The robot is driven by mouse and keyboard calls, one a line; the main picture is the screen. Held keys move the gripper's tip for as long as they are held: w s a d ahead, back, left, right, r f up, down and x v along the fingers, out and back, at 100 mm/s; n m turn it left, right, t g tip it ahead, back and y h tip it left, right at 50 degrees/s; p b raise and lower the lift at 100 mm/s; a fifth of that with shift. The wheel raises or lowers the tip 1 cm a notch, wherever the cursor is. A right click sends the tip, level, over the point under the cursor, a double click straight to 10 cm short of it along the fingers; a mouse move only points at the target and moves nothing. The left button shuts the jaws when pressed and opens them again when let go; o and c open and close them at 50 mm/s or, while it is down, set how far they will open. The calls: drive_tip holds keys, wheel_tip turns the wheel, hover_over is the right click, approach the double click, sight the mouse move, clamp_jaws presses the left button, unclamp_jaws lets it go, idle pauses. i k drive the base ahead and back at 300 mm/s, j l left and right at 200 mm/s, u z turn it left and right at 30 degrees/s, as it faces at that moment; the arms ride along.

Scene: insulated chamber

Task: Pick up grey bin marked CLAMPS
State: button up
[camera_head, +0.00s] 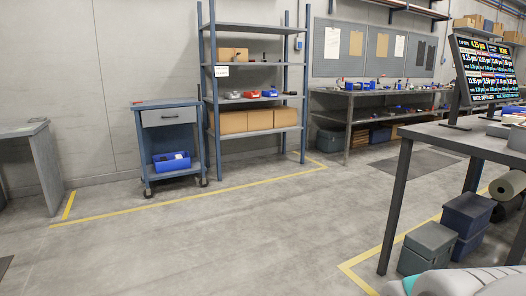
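No bin with a readable CLAMPS mark shows. A grey lidded bin (427,246) stands on the floor under the table at the right, but I see no label on it. Small bins sit on a middle level of the shelf rack: a greyish one (232,96), a red one (251,94) and a blue one (269,92). They are too small for any marking to be read. My gripper is not in view. A pale rounded part with teal at the bottom right seems to be mine.
A blue cart (170,115) with a blue bin (172,161) stands left of the shelf rack (252,63). A workbench (365,93) is at the back. The middle floor is clear between yellow lines.

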sight(235, 95)
drive_tip(key=i, duration=1.05)
drive_tip(key=i+l+u, duration=0.1)
drive_tip(key=i, duration=1)
drive_tip(key=i+l, duration=0.1)
drive_tip(key=i, duration=0.95)
drive_tip(key=i+l, duration=0.1)
drive_tip(key=i, duration=1)
drive_tip(key=i+u, duration=0.4)
drive_tip(key=k+l, duration=0.05)
drive_tip(key=k, duration=0.05)
